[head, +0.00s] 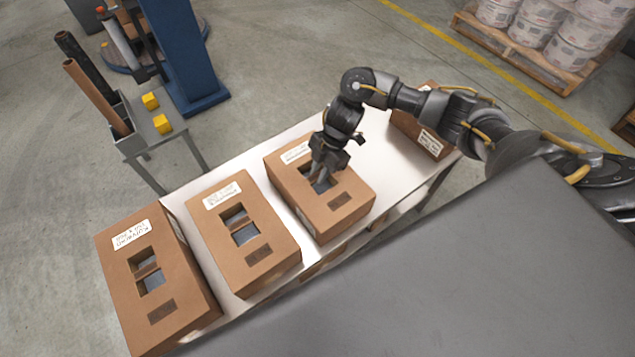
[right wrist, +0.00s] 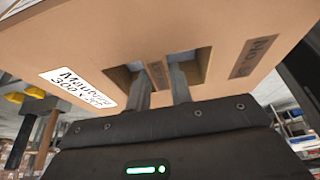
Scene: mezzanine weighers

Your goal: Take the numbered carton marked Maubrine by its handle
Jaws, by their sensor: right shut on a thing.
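The brown carton (head: 345,205) third from the left on the white table holds my right gripper (head: 320,175) in its top openings. In the right wrist view its white label (right wrist: 77,88) reads Maubrine, with smaller partly legible writing below. My right gripper (right wrist: 164,85) has one finger in each of the two openings and is shut on the cardboard handle strip (right wrist: 158,74) between them. The carton looks level; I cannot tell whether its base touches the table. My left gripper is not in view.
Two similar cartons, one at the far left (head: 190,290) and one beside it (head: 265,255), share the white table (head: 235,160). Another carton (head: 425,135) stands at the right, partly behind my arm. A grey stand with yellow blocks (head: 163,124) and a blue column (head: 185,60) are behind.

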